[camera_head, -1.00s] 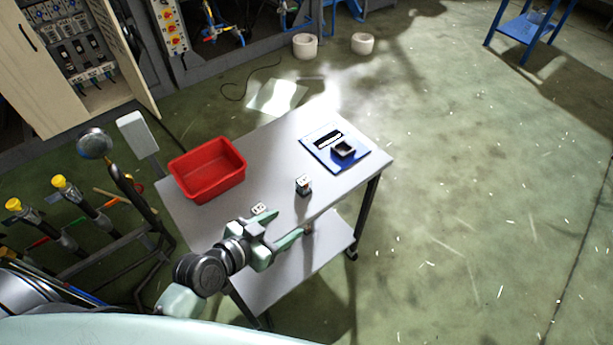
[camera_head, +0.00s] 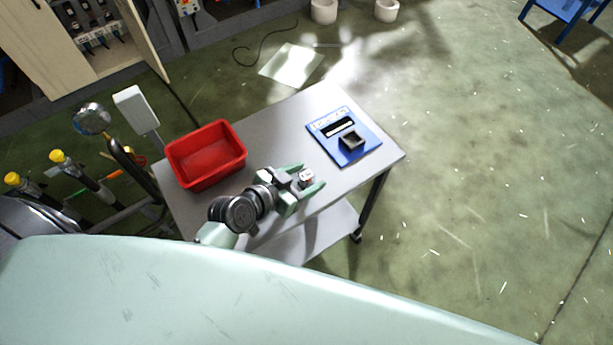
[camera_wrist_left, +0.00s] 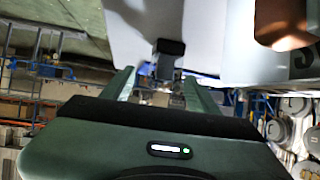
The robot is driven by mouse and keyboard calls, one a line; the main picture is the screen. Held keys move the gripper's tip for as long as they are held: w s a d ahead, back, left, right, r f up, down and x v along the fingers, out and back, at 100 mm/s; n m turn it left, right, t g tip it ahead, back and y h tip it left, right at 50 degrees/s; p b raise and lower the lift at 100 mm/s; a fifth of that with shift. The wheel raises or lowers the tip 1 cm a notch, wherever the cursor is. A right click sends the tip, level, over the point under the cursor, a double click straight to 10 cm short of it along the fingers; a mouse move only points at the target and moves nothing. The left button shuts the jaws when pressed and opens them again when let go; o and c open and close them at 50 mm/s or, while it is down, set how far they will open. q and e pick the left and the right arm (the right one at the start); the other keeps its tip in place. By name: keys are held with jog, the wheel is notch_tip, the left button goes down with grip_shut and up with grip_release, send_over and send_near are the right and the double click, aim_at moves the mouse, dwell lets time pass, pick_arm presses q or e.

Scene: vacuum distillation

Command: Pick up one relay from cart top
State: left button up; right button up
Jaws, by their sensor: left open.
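A small relay (camera_head: 306,177) with a white top stands upright on the grey cart top (camera_head: 290,128). My left gripper (camera_head: 311,175) is open, low over the front of the cart. Its two fingers lie one on each side of the relay in the head view. In the left wrist view the relay (camera_wrist_left: 168,60), with a dark base and a lighter body, shows between and beyond the two finger ends. I cannot tell whether either finger touches it. My right gripper is not in view.
A red bin (camera_head: 206,155) stands on the cart's left part. A blue board (camera_head: 362,149) with a black open box (camera_head: 351,140) lies at the right. The cart top between them is clear. An open cabinet and yellow-topped tools stand to the left.

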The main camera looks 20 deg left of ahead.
aim_at(314, 172)
pick_arm(q)
jog(key=x, duration=0.2)
jog(key=shift+w+f, duration=0.1)
jog(key=shift+w, duration=0.3)
jog(key=shift+w+d+f, duration=0.2)
jog(key=shift+w+f, duration=0.05)
jog(key=shift+w, duration=0.05)
grip_shut()
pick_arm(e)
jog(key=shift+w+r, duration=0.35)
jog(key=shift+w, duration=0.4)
pick_arm(q)
jog(key=shift+r, duration=0.15)
